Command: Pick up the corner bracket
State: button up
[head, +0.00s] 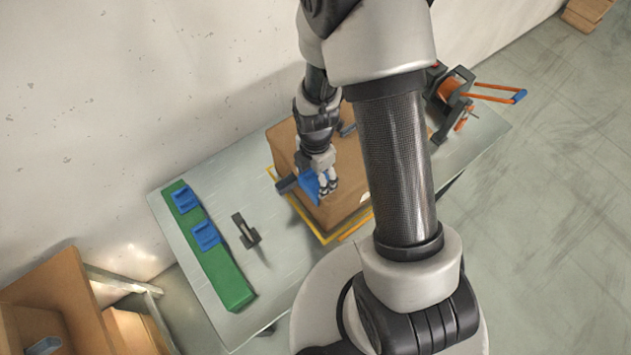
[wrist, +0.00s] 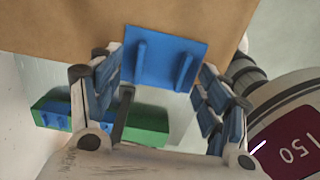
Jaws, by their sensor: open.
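A blue corner bracket with two raised ribs (wrist: 163,60) shows in the wrist view, at the edge of the brown cardboard box (wrist: 60,22). In the head view the bracket (head: 309,185) is at the box's left side, partly hidden by my gripper (head: 328,188). My gripper (wrist: 158,85) is open. Its fingers stand on either side of the bracket in the wrist view, with a gap visible. Two more blue brackets (head: 186,199) (head: 206,236) sit on a green holder (head: 228,280) on the table's left.
The box (head: 343,205) stands on the grey metal table (head: 285,275) by a yellow outline (head: 334,238). A dark tool (head: 246,231) lies between holder and box. A strapping tool with an orange handle (head: 458,95) is at the right. The wall is close behind.

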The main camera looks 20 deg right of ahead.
jog(key=shift+f, duration=0.25)
jog(key=shift+c, duration=0.4)
jog(key=c, duration=1.1)
